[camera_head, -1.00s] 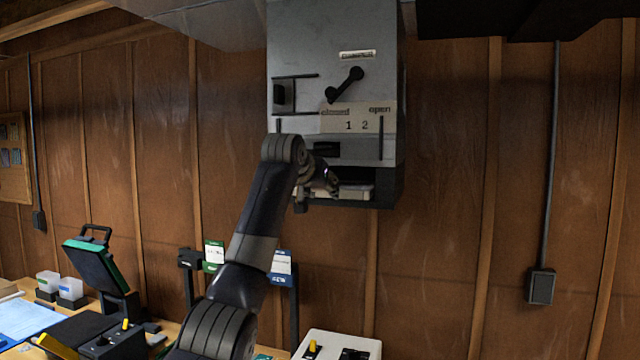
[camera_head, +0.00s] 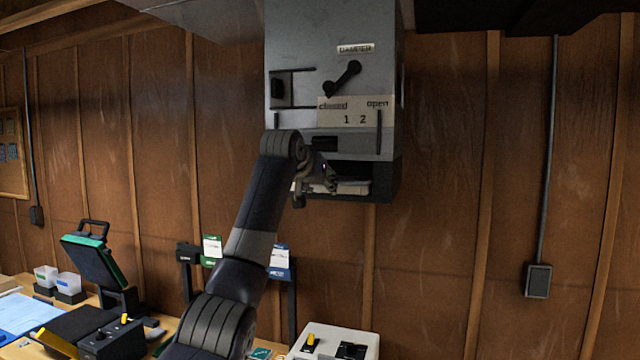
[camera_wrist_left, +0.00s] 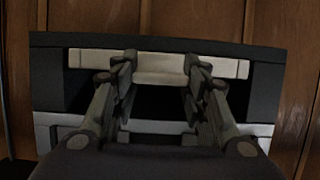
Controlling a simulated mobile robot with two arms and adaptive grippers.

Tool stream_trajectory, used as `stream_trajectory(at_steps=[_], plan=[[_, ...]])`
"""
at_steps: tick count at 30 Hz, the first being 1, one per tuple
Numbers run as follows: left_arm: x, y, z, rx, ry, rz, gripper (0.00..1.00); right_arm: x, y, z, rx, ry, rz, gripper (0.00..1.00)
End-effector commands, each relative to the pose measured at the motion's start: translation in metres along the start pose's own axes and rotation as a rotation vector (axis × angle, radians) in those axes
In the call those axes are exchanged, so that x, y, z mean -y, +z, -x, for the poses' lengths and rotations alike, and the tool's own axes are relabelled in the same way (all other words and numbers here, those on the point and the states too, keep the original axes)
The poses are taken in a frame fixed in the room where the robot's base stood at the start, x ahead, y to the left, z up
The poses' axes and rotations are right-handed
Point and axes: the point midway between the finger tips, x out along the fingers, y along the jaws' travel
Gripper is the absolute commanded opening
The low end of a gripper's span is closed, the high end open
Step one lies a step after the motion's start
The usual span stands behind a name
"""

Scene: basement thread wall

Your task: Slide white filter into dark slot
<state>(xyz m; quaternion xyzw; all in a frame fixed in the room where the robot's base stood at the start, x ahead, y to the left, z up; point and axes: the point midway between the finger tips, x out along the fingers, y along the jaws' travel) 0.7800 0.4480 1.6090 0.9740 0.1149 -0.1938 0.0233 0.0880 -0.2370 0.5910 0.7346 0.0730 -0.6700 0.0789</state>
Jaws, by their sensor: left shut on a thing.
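The white filter (camera_head: 352,187) is a flat pale bar low in the dark slot (camera_head: 350,170) at the bottom of the grey wall cabinet (camera_head: 335,60). In the left wrist view the filter (camera_wrist_left: 160,65) spans most of the slot's width, with dark space beside it. How deep it sits is hard to tell. My left gripper (camera_head: 327,180) is at the slot's front. In the left wrist view my left gripper's (camera_wrist_left: 160,70) fingers are shut on the filter's middle part, spaced apart across it. The left end is partly hidden by my gripper in the head view. My right gripper is out of view.
The cabinet front carries a black lever (camera_head: 343,79) above a "closed/open" label (camera_head: 355,112). A small dark handle (camera_head: 324,144) is just above the slot. A bench with devices (camera_head: 115,340) lies below left.

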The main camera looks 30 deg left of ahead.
Motion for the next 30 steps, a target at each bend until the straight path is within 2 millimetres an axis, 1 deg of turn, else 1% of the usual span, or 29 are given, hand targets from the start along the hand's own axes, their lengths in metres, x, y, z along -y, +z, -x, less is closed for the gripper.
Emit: stream_trajectory(at_steps=[8, 13, 14, 15, 16, 26, 30], plan=[[0.0000, -0.0043, -0.0078, -0.001, 0.000, 0.000, 0.16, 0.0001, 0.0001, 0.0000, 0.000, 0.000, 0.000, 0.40], [0.0001, -0.0042, -0.0081, -0.001, 0.000, 0.000, 0.16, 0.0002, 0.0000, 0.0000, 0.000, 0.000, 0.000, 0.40], [0.0001, -0.0042, -0.0080, -0.001, 0.000, 0.000, 0.48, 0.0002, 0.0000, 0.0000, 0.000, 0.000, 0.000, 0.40], [0.0001, -0.0042, -0.0080, -0.001, 0.000, 0.000, 0.57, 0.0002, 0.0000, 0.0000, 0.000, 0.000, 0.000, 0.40], [0.0001, -0.0042, -0.0080, -0.001, 0.000, 0.000, 0.64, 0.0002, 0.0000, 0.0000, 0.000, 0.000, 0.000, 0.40], [0.0003, -0.0033, -0.0082, 0.001, 0.000, 0.000, 0.64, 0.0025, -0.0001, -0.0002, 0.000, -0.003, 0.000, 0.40], [0.0003, -0.0042, -0.0033, -0.002, 0.000, 0.000, 0.64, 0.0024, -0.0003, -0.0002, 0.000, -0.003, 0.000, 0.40]])
